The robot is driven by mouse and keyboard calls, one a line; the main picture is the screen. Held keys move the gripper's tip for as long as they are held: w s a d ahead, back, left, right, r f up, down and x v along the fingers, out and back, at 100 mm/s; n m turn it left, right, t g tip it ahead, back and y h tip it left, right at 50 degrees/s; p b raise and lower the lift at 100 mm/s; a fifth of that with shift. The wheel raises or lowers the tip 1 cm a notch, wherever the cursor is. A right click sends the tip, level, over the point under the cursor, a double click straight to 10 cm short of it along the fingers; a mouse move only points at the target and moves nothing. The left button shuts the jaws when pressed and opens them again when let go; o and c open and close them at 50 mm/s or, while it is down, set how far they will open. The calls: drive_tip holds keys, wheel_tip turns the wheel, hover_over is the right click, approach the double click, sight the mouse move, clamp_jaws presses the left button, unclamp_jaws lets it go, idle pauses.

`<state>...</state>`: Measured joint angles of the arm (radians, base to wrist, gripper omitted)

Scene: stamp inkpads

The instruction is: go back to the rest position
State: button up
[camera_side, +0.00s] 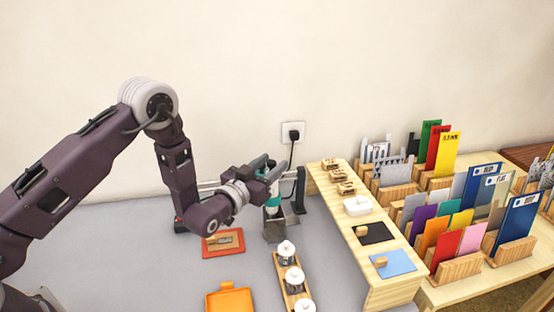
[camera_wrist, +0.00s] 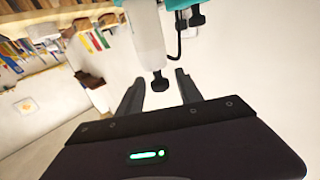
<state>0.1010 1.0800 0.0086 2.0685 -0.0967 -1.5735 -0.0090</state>
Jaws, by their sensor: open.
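My gripper (camera_side: 262,175) is at the end of my arm, near a teal and white tool (camera_side: 273,203) by the back wall. In the wrist view my gripper (camera_wrist: 158,78) has its two dark fingers spread apart. The white body of the tool (camera_wrist: 148,35) with a black knob shows between and beyond them. The fingers do not visibly close on it. Whether they touch it I cannot tell. In the side view the tool sits at a grey metal stand (camera_side: 274,231), partly hidden by my gripper.
An orange pad with a stamp (camera_side: 223,243) and an orange case (camera_side: 230,301) lie on the grey table. A wooden tray (camera_side: 281,270) holds white-topped jars. A wooden shelf (camera_side: 350,243) and card racks (camera_side: 455,270) stand right. A black cord runs to the wall socket (camera_side: 292,132).

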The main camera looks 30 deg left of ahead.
drive_tip(key=s, duration=0.3)
drive_tip(key=shift+s, duration=0.3)
wheel_tip(320, 180, up, 10)
drive_tip(key=s+a+r+g, duration=0.1)
drive_tip(key=s+g, duration=0.1)
drive_tip(key=g, duration=0.2)
drive_tip(key=s+r+g, duration=0.3)
drive_tip(key=s+r, duration=0.2)
drive_tip(key=s, duration=0.5)
drive_tip(key=s+a+f+g, duration=0.1)
drive_tip(key=s+g, duration=0.4)
drive_tip(key=s, duration=2.1)
drive_tip(key=shift+s+a, duration=0.4)
drive_tip(key=shift+a, duration=0.2)
